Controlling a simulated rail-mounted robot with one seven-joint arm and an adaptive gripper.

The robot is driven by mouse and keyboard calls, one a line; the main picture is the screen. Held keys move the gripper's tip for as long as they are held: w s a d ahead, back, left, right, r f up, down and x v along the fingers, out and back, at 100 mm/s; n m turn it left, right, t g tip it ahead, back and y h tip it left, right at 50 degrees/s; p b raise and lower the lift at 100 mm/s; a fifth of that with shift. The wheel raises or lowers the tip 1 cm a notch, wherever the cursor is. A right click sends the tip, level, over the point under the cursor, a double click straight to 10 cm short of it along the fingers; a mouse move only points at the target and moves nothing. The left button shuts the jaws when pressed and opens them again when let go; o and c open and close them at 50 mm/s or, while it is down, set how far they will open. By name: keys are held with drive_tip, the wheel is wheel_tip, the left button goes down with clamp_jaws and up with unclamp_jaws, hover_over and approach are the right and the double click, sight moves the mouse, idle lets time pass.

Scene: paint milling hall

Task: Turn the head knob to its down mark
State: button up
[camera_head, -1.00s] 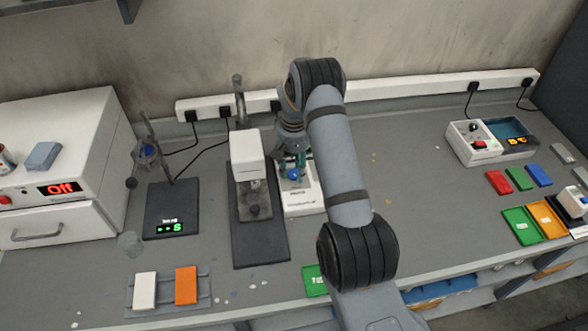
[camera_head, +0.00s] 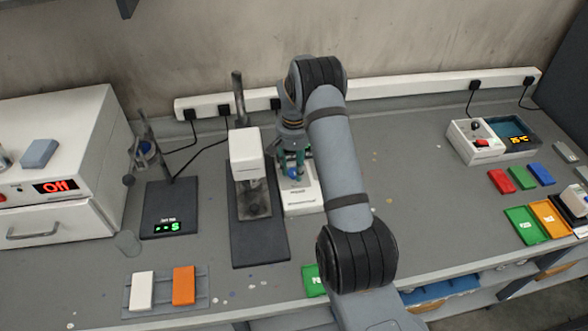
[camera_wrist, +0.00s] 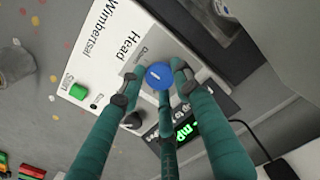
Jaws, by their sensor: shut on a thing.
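The blue head knob (camera_wrist: 158,75) sits on a white control box (camera_wrist: 108,40) lettered "Head", with a small mark word beside the knob, apparently "Down". A short pale line shows on the knob's face; I cannot tell which end points. My gripper (camera_wrist: 155,83) has its teal fingers closed around the knob. In the head view my gripper (camera_head: 293,166) is over the white box (camera_head: 302,200), and the blue knob (camera_head: 294,173) shows between the fingers. The white head (camera_head: 247,153) of the mill stands on its post left of the box.
A green start button (camera_wrist: 78,91) and a dark display with green characters (camera_wrist: 185,131) are close to the fingers. A scale-like black stand (camera_head: 170,205) is at the left. Coloured trays (camera_head: 522,222) lie at the right. Bench in front of the box is mostly clear.

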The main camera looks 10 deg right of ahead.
sight(294, 172)
drive_tip(key=o, duration=1.1)
drive_tip(key=shift+o, duration=0.2)
drive_tip(key=shift+r, duration=0.1)
wheel_tip(294, 172, up, 12)
drive_tip(key=shift+f, duration=0.2)
wheel_tip(294, 172, down, 11)
drive_tip(key=shift+f, duration=0.2)
drive_tip(key=shift+n+p, duration=0.4)
drive_tip(key=shift+p, duration=0.4)
drive_tip(key=shift+f+n, duration=0.15)
drive_tip(key=shift+n, duration=0.15)
